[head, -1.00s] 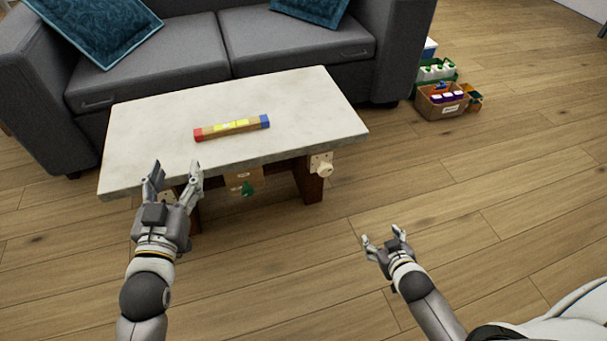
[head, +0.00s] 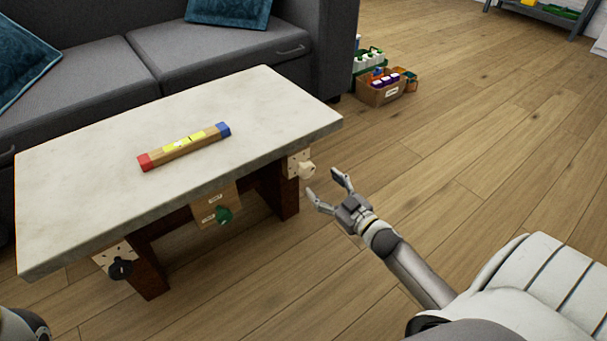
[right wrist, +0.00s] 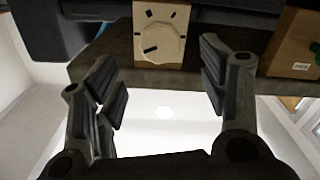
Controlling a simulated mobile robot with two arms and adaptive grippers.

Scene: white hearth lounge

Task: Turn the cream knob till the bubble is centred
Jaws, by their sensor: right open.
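The cream knob (head: 306,170) sits on a pale plate with dark marks at the table's right front leg. In the right wrist view the knob (right wrist: 160,43) is face-on, beyond the space between the fingers. My right gripper (head: 323,183) is open and empty, just right of the knob and apart from it. The level (head: 186,146) is a wooden bar with a red left end, a blue right end and yellow windows, lying on the tabletop. A small pale spot shows in the yellow; I cannot tell whether the bubble is centred. My left gripper is out of view.
The pale table (head: 80,205) also has a green knob (head: 223,214) on a wooden box and a black knob (head: 120,268) at its left leg. A grey sofa (head: 205,60) stands behind.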

